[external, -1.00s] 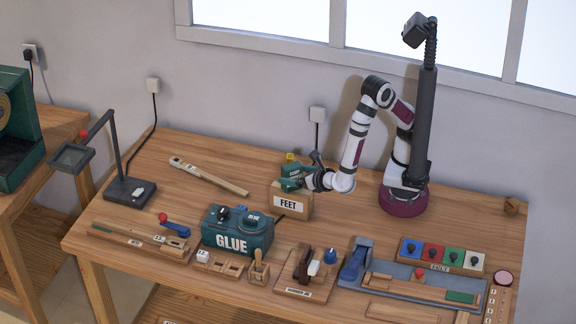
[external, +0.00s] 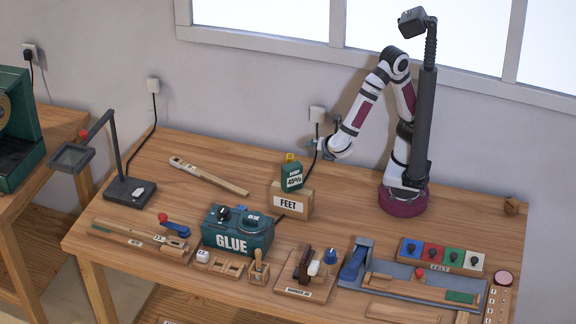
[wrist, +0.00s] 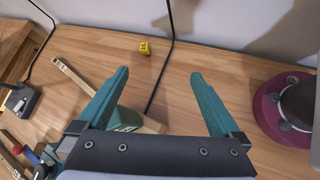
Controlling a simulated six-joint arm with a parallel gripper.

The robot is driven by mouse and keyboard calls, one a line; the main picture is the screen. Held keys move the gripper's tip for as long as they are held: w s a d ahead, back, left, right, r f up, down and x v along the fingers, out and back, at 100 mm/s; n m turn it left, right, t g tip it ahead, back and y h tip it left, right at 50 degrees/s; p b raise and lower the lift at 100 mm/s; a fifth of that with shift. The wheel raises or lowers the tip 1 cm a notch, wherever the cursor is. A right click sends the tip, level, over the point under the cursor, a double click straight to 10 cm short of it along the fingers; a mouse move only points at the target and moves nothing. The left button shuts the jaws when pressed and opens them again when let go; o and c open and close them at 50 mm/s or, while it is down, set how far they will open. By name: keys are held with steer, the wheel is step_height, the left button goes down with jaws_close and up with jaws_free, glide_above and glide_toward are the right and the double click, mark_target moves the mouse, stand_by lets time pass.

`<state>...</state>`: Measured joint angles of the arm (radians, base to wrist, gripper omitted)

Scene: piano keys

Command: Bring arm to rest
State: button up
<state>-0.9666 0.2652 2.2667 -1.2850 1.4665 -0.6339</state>
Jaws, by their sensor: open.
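My arm stands on its round maroon base at the back right of the bench. My gripper (external: 316,144) is raised above the bench, up and to the right of the FEET box. In the wrist view my gripper (wrist: 157,85) shows two green fingers spread wide with nothing between them but the bench and a black cable. A green bottle marked 45% (external: 292,177) with a yellow cap stands upright on the FEET box (external: 291,202), apart from my gripper.
A teal GLUE box (external: 238,232) stands left of the FEET box. Bare wood lies between the FEET box and my base.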

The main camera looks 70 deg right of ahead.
steer(key=s+d+r+m+g+y, duration=0.1)
steer(key=s+d+m+g+y, duration=0.1)
steer(key=s+d+m+g, duration=0.5)
steer(key=s+r+m+t+y, duration=0.1)
steer(key=s+m+y, duration=0.5)
steer(key=m, duration=1.1)
steer(key=shift+a+r+y, duration=0.3)
steer(key=shift+y, duration=0.7)
